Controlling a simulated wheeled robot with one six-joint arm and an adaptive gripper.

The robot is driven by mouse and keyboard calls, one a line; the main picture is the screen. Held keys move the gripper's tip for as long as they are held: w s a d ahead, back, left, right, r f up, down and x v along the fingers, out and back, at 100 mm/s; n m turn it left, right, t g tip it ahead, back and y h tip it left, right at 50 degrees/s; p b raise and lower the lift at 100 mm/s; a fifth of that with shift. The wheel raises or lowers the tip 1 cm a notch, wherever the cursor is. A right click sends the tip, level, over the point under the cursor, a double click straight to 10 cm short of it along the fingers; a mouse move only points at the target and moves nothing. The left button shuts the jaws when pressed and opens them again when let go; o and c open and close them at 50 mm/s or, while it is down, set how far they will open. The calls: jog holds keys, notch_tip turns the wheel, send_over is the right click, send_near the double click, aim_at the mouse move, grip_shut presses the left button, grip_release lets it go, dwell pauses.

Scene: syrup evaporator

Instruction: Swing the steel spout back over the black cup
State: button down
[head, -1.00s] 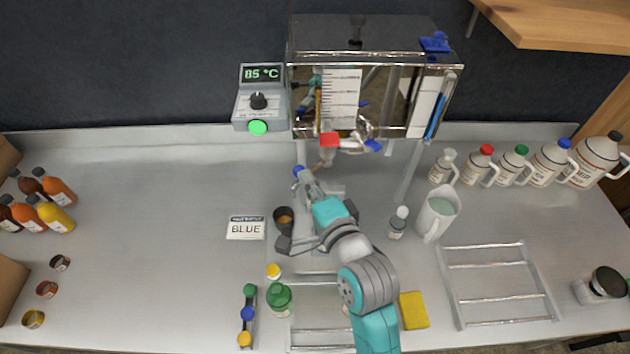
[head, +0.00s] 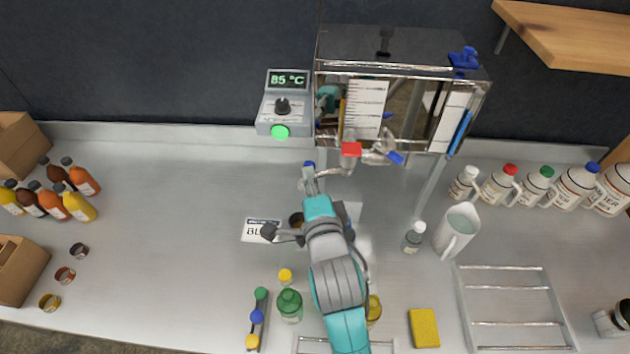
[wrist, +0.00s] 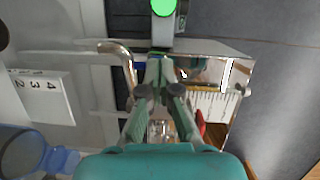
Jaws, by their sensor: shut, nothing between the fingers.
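The steel spout (head: 335,173) curves out leftward under the red-handled valve (head: 351,149) at the tank's front. In the wrist view the bent spout (wrist: 127,62) is just left of the fingers. My gripper (head: 308,178) is shut and empty, its tips close beside the spout's free end. I cannot tell whether they touch it. The black cup (head: 296,219) stands on the bench nearer to me, partly hidden by my wrist. The spout's outlet lies beyond the cup and to its right in the head view. In the wrist view my shut fingertips (wrist: 157,68) reach toward the tank.
The steel tank (head: 400,105) stands on legs, with a blue-handled valve (head: 390,155) at its front. A controller (head: 284,108) reads 85 °C. A jug (head: 457,232) and a small bottle (head: 413,238) stand to the right.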

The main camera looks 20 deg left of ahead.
jog(key=shift+w+a, duration=1.3)
jog(key=shift+a, duration=0.15)
